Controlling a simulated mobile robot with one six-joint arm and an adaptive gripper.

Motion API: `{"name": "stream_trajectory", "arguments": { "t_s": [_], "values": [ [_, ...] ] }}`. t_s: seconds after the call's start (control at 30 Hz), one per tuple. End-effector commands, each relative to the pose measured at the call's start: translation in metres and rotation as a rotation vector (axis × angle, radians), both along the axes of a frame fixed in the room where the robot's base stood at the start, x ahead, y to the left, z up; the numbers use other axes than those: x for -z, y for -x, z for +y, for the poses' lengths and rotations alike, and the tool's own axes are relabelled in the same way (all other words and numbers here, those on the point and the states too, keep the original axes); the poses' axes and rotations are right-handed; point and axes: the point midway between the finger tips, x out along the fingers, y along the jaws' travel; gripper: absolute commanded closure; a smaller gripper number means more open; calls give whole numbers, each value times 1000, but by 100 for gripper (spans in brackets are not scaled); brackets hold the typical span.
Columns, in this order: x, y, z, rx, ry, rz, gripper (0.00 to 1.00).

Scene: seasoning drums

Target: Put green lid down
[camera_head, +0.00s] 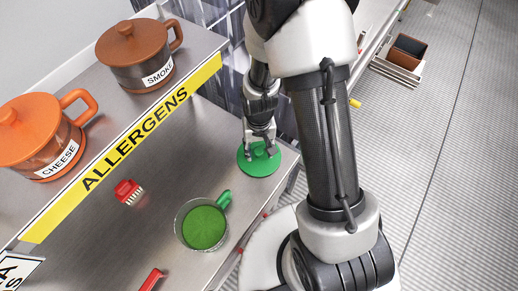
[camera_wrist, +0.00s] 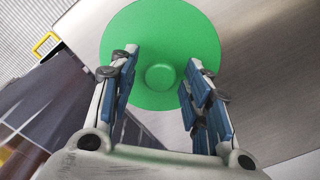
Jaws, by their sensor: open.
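The green lid (camera_head: 259,161) is a flat round disc with a small round knob. It lies on the steel table near its right edge in the head view. In the wrist view the green lid (camera_wrist: 160,30) fills the upper middle, and its knob shows between my fingers. My gripper (camera_head: 262,152) is right over the lid, pointing down. In the wrist view my gripper (camera_wrist: 160,75) is open, with a finger on each side of the knob and a gap to it. A glass drum with green contents and a green handle (camera_head: 204,226) stands uncovered, nearer the front.
A red brush (camera_head: 129,192) lies on the table, and a red handle (camera_head: 152,279) shows at the front edge. An orange CHEESE drum (camera_head: 38,135) and a brown SMOKE drum (camera_head: 137,55) stand on the raised shelf behind the yellow ALLERGENS strip (camera_head: 125,150).

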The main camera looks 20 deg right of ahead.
Motion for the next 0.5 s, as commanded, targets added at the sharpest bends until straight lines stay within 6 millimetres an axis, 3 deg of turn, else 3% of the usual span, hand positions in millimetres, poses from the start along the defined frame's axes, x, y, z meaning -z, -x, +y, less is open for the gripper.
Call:
{"name": "stream_trajectory", "arguments": {
  "t_s": [0.3, 0.5],
  "values": [
    [-72, -1, 0, 0, 0, -6, 56],
    [-102, -1, 0, 0, 0, -2, 56]
  ]
}}
